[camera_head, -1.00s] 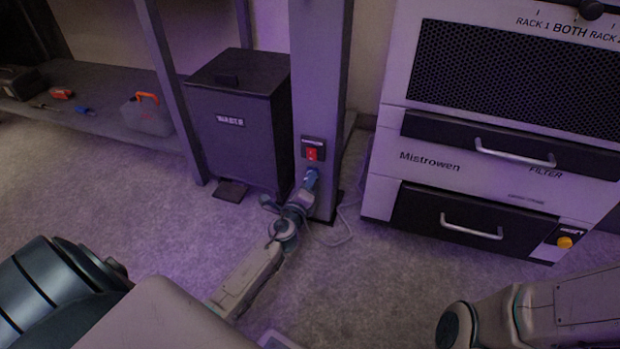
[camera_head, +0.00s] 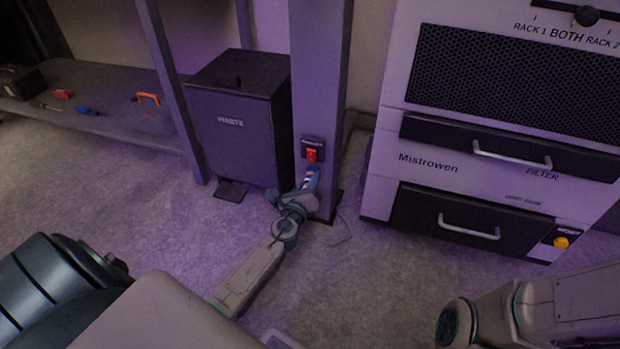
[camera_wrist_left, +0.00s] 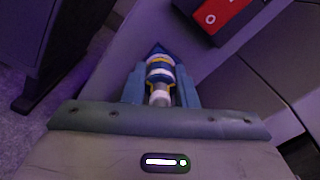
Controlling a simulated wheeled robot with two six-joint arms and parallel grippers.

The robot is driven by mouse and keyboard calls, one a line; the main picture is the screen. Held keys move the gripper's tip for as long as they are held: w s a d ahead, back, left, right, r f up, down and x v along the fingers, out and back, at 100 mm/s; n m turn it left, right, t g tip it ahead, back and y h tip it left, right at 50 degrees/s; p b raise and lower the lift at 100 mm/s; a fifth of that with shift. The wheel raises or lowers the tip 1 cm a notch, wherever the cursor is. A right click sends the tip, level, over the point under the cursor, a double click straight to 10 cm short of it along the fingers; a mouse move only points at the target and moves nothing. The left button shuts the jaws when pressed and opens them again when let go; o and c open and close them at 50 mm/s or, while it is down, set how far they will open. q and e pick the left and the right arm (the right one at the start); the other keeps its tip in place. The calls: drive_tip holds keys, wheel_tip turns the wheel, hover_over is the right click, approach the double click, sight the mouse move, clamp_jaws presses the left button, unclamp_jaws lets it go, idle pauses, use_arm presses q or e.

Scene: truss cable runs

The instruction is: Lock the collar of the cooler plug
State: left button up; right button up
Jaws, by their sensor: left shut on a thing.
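The cooler plug (camera_wrist_left: 160,72), with blue, yellow and white bands, points up along the grey post in the left wrist view. My left gripper (camera_wrist_left: 160,88) has one finger on each side of it and is shut on its collar. In the head view the gripper (camera_head: 309,181) is low on the front of the post (camera_head: 318,90), just below a red switch (camera_head: 311,155). The switch also shows in the left wrist view (camera_wrist_left: 222,12). Whether the collar is locked cannot be told. My right arm shows at the lower right, its gripper out of frame.
A dark waste bin (camera_head: 235,120) stands close left of the post. A Mistrowen cabinet (camera_head: 480,170) with two drawer handles stands to the right. A thin cable (camera_head: 340,236) lies on the carpet by the post. The front carpet is clear.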

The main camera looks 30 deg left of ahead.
use_arm(q)
drive_tip(key=o, duration=0.7)
drive_tip(key=shift+w+r, duration=0.1)
drive_tip(key=shift+r, duration=0.05)
drive_tip(key=o, duration=0.4)
drive_tip(key=shift+v, duration=2.55)
drive_tip(key=shift+f, duration=0.2)
